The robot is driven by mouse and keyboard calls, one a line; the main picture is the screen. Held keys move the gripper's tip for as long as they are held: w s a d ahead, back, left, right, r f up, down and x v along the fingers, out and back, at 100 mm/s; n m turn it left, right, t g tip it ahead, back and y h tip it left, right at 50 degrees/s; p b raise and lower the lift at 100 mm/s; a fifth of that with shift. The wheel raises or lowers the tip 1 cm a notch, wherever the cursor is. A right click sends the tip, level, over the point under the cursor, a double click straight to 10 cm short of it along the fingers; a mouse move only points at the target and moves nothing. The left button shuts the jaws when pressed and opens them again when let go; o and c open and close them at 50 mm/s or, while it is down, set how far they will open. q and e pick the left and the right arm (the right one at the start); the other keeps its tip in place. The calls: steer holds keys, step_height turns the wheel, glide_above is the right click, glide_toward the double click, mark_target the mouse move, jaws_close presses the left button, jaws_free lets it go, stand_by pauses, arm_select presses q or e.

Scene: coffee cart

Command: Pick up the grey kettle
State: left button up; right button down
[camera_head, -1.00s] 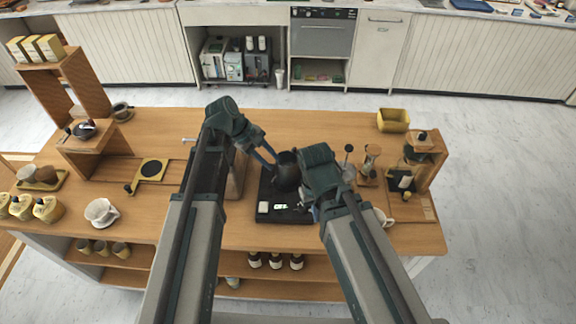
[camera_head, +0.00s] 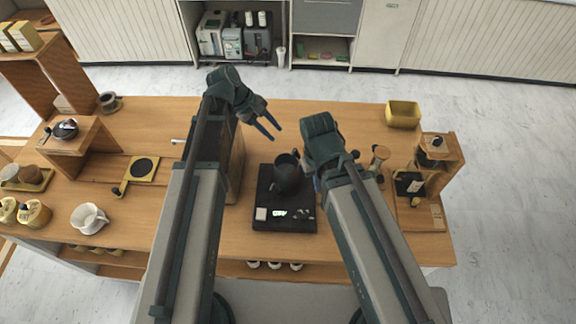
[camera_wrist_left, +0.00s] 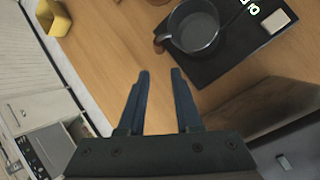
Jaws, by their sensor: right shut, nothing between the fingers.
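The grey kettle (camera_head: 287,181) looks dark and stands upright on a black scale (camera_head: 268,198) near the middle of the counter. In the left wrist view the kettle (camera_wrist_left: 195,27) is seen from above, open at the top, with a brown knob-like part at its near left side. My left gripper (camera_head: 274,131) is open and empty, behind the kettle and apart from it. In the left wrist view the fingers (camera_wrist_left: 160,72) are spread over bare wood. My right gripper (camera_head: 318,180) is shut, just right of the kettle; its fingers are mostly hidden by its own arm.
A wooden box-like stand (camera_head: 237,165) is left of the scale, partly behind my left arm. A yellow bin (camera_head: 403,115) is at the back right. A wooden stand (camera_head: 441,150) is at the right. The counter behind the kettle is clear.

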mark_target(295, 153)
arm_select(q)
steer(key=shift+s+f, duration=0.1)
arm_select(e)
steer(key=shift+s+f, duration=0.1)
